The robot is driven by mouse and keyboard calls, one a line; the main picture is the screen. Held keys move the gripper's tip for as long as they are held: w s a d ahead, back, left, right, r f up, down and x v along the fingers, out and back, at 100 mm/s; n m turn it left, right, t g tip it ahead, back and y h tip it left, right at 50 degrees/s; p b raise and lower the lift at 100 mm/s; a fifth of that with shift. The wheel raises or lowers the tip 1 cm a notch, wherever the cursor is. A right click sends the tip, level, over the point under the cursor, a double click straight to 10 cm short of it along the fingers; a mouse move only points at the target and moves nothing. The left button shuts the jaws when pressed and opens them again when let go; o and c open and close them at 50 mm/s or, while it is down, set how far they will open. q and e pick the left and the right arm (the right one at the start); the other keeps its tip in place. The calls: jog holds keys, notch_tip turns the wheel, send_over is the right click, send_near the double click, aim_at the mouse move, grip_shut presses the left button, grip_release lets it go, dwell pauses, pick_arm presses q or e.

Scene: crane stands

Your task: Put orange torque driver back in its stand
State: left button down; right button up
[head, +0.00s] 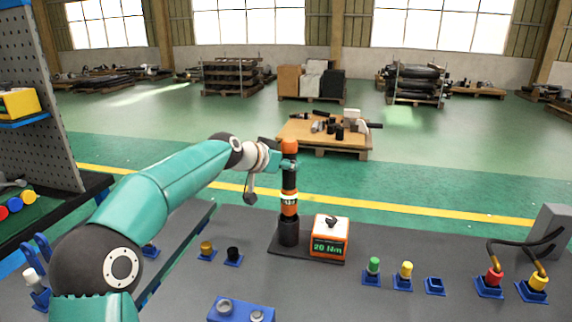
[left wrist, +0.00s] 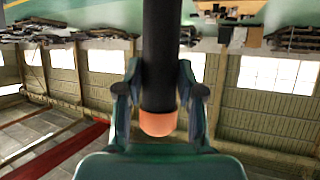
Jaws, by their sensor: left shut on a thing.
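The orange torque driver (head: 289,180) is a dark upright rod with an orange top end and an orange band low down. My left gripper (head: 288,165) is shut on its upper part, just below the orange end. In the left wrist view the dark shaft of the driver (left wrist: 160,60) runs between the two fingers of my left gripper (left wrist: 160,95), with its orange end showing. The stand (head: 289,233) has a black cup on a dark base plate. The driver stands in line above the cup; I cannot tell how deep its lower end sits. My right gripper is out of view.
An orange box (head: 330,238) reading 20 Nm stands right of the cup. Green (head: 373,266) and yellow (head: 405,270) knobs and an empty blue holder (head: 434,286) are further right. Cabled plugs (head: 494,279) stand at the right. A blue block (head: 240,310) lies in front.

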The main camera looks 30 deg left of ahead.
aim_at(285, 181)
pick_arm(q)
jog(key=shift+f+b, duration=2.35)
jog(key=shift+b, duration=0.05)
jog(key=c, duration=1.2)
grip_release()
jog(key=o, duration=0.5)
jog(key=shift+s, duration=0.1)
jog(key=shift+o, duration=0.3)
jog(key=shift+f, duration=0.35)
jog(key=shift+r, duration=0.1)
jog(key=shift+s+a+r+b, duration=0.1)
jog(key=shift+s+r+b, duration=0.2)
jog(key=shift+s, duration=0.15)
jog(key=shift+b+v, duration=0.55)
jog(key=shift+v, duration=1.4)
